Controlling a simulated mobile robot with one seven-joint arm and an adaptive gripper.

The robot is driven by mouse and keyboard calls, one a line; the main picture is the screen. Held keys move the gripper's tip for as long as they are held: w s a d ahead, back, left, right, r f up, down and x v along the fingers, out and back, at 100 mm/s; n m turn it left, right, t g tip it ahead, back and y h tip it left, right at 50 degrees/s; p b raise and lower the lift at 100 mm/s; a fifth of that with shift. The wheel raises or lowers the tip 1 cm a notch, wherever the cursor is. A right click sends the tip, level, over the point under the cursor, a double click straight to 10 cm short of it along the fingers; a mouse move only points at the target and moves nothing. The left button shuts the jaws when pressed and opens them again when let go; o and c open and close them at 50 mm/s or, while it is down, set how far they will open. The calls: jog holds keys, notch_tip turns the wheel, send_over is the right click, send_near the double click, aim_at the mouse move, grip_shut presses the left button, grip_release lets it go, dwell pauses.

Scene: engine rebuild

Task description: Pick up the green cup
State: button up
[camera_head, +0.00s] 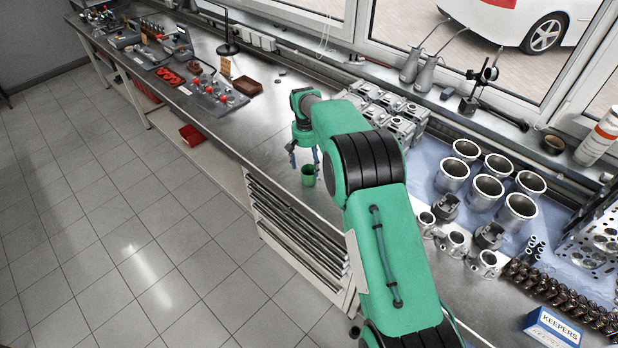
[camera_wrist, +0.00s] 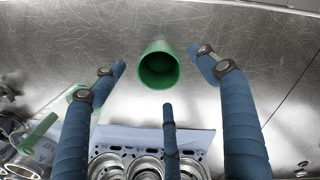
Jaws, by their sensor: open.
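The green cup (camera_head: 308,176) stands on the metal workbench, near its front edge, in the head view. In the wrist view the green cup (camera_wrist: 158,70) is at the upper middle, with its open mouth showing. My gripper (camera_head: 305,158) is above and beside the cup in the head view. In the wrist view my gripper (camera_wrist: 160,75) shows its blue fingers spread wide, with the cup beyond and between their tips. The fingers do not appear to touch the cup. My gripper is open and empty.
Metal engine parts (camera_head: 388,108) stand behind my arm. Steel cylinder liners (camera_head: 486,190) and pistons lie on blue cloth to the right. The bench (camera_head: 262,125) is mostly bare left of the cup. Drawers (camera_head: 295,235) are below its front edge.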

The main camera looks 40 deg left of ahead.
aim_at(309, 173)
jog(key=shift+f, duration=0.35)
jog(key=shift+w+d+f, duration=0.1)
jog(key=shift+f, duration=1.2)
jog(key=shift+d+f, duration=0.1)
jog(key=shift+f, duration=1.2)
jog(key=c, duration=1.3)
